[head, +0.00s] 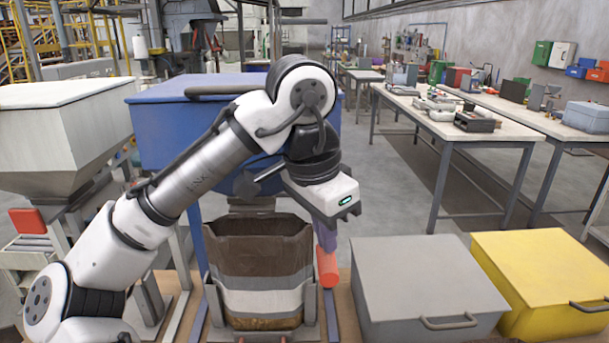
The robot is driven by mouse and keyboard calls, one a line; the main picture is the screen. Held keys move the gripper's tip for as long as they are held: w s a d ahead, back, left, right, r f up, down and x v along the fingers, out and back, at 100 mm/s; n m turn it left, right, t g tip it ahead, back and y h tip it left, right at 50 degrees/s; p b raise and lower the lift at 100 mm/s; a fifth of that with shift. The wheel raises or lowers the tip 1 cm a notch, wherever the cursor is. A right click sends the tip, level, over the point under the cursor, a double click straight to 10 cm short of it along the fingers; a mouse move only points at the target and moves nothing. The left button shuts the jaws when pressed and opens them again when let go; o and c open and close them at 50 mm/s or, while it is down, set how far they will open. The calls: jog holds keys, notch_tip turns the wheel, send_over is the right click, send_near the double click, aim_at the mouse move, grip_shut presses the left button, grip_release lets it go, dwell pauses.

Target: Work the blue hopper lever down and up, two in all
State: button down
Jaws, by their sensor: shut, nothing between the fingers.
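The blue hopper (160,125) stands behind my arm in the head view, its middle partly covered by the arm. A red cylindrical grip (328,268) on a short purplish-blue bar (326,238) shows to the right of the bag; it looks like the hopper lever. The bar's upper end is hidden behind my gripper. My gripper (335,216) is shut and empty, pointing down just above the red grip. I cannot tell whether it touches the lever. A brown and white open bag (262,255) stands under the hopper.
A grey lidded bin (420,280) and a yellow lidded bin (550,265) stand close on the right. A white hopper (50,130) is at the left. Workbenches (450,120) with tools stand farther back right, with open floor before them.

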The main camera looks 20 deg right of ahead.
aim_at(324, 270)
notch_tip(324, 270, up, 13)
jog(key=w+p, duration=0.1)
jog(key=p, duration=0.2)
jog(key=shift+d+r+p, duration=0.15)
jog(key=shift+p, duration=0.2)
jog(key=shift+w, duration=0.1)
jog(key=f+b, duration=0.3)
jog(key=f, duration=0.3)
jog(key=s+f+b, duration=0.1)
jog(key=f+b, duration=0.3)
jog(key=f, duration=0.3)
jog(key=f+b, duration=0.3)
jog(key=f, duration=0.3)
jog(key=shift+s+a+f+b, duration=0.25)
jog(key=shift+s+f+b, duration=0.1)
jog(key=shift+b, duration=0.05)
jog(key=r+p, duration=0.6)
jog(key=p, duration=0.1)
jog(key=r+p, duration=0.3)
jog(key=shift+w+d+r, duration=0.15)
jog(key=shift+w+r, duration=0.25)
notch_tip(324, 270, up, 10)
jog(key=shift+w+p, duration=0.4)
jog(key=shift+w, duration=0.05)
jog(key=shift+d, duration=0.1)
